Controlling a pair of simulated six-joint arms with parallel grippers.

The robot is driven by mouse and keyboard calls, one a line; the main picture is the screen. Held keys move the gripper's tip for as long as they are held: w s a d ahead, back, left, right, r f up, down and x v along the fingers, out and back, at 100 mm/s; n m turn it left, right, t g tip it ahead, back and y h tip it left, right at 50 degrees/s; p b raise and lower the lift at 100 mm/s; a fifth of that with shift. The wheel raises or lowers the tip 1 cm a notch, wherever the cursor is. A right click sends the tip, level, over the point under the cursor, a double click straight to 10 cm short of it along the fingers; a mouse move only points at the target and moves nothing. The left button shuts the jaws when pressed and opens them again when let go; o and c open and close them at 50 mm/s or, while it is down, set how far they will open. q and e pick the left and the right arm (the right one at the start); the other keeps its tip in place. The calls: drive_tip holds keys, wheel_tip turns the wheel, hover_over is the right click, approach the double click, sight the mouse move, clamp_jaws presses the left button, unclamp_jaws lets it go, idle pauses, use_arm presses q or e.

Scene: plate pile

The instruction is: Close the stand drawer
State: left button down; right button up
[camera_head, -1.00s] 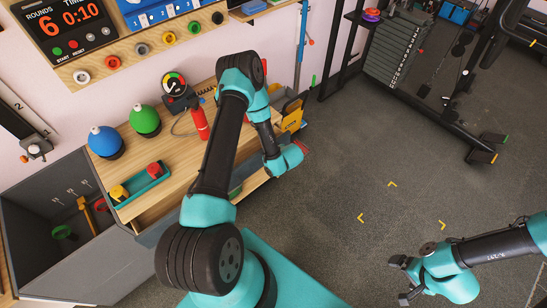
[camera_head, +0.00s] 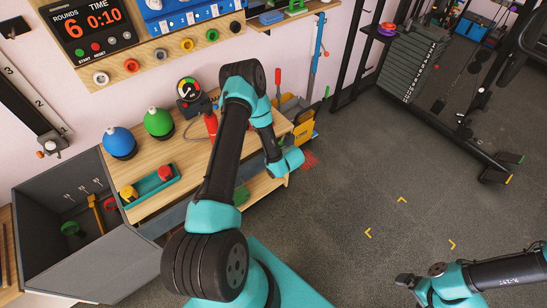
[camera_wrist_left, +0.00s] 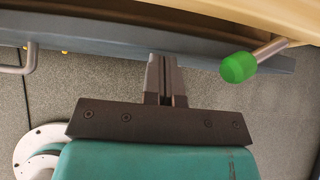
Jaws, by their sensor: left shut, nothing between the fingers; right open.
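The wooden stand (camera_head: 185,150) is left of centre in the head view. A grey-blue strip below its top (camera_head: 172,218), likely the drawer front, is partly covered by my left arm. In the left wrist view a long grey-blue front (camera_wrist_left: 100,46) runs across the top, with a metal handle (camera_wrist_left: 18,66) at left. My left gripper (camera_wrist_left: 163,62) is shut and empty, its tips at the lower edge of that front; contact is unclear. How far the drawer stands out cannot be told. My right gripper (camera_head: 407,287) is open and empty above the floor, partly cut off.
A green-tipped rod (camera_wrist_left: 238,67) sticks out right of my left fingers. Blue (camera_head: 118,142) and green (camera_head: 158,122) balls and a teal tray (camera_head: 140,196) are on the stand top. A grey bin (camera_head: 45,215) stands at left. The middle floor is clear.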

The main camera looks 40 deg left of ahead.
use_arm(q)
drive_tip(key=d+f+v, duration=0.1)
drive_tip(key=f+v, duration=0.1)
drive_tip(key=v, duration=1.1)
drive_tip(key=shift+s+d, duration=0.25)
drive_tip(key=shift+d, duration=0.15)
drive_tip(key=c, duration=1.8)
unclamp_jaws()
